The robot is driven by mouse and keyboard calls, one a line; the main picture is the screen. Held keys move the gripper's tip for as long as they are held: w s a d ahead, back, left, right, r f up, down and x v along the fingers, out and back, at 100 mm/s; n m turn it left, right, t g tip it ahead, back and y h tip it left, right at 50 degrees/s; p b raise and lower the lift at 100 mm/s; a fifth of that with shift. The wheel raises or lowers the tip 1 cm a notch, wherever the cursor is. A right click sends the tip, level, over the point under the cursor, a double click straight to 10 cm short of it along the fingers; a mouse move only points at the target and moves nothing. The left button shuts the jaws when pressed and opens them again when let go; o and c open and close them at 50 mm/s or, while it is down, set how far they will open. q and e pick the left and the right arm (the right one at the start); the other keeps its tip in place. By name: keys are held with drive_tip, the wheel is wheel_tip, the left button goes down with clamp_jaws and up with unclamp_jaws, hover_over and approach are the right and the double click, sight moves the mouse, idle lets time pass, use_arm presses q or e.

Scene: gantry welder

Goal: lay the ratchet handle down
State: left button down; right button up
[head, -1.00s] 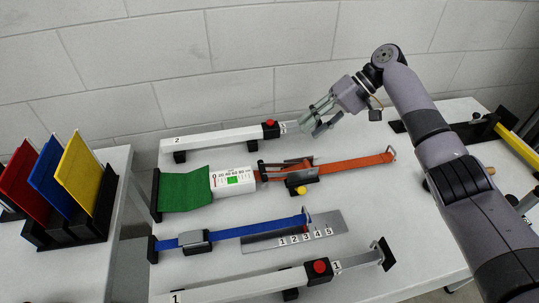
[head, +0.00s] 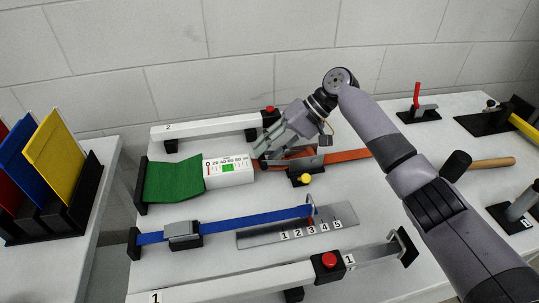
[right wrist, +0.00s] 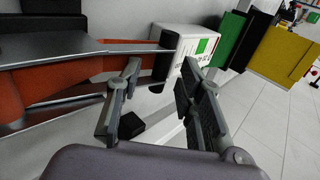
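The ratchet sits on the orange strap (head: 352,155); its handle (head: 307,161) is a grey frame, partly hidden by my gripper in the head view. In the right wrist view, the grey ratchet handle (right wrist: 85,52) reaches in from the left and ends in a dark crossbar (right wrist: 162,62). My right gripper (head: 263,151) is at the handle's left end, beside the white gauge box. In the right wrist view, my right gripper (right wrist: 160,74) has its fingers spread, with the crossbar showing between and beyond their tips. I cannot tell whether they touch it. My left gripper is out of view.
The white gauge box (head: 229,172) stands close left of the gripper, with the green cloth (head: 172,178) beyond it. A yellow knob (head: 305,178) is in front of the ratchet. A blue strap (head: 240,226) and a numbered plate (head: 345,212) lie nearer.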

drive_tip(key=shift+a, duration=0.1)
drive_tip(key=shift+c, duration=0.2)
clamp_jaws()
idle(0.7)
